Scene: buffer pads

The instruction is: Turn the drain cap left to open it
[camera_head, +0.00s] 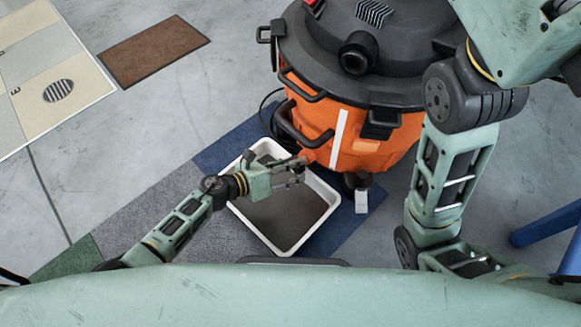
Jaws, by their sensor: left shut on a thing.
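The orange drum vacuum (378,140) with a black top stands at the upper middle. At its lower left front, a small orange-red drain cap (308,155) shows just beyond the fingers, over the tray's rim. My left gripper (299,170) reaches in from the left and is shut on the drain cap. The fingers cover part of the cap, so its turn angle cannot be told. A white tray (240,208) with a dark inside lies on the floor below the gripper. My right arm hangs at the right, and its gripper is out of view.
Grey and blue mats (212,158) lie under the tray. A brown mat (153,50) and a panel with a floor drain (58,90) are at the upper left. A blue frame (545,226) stands at the right edge. The grey floor at left is clear.

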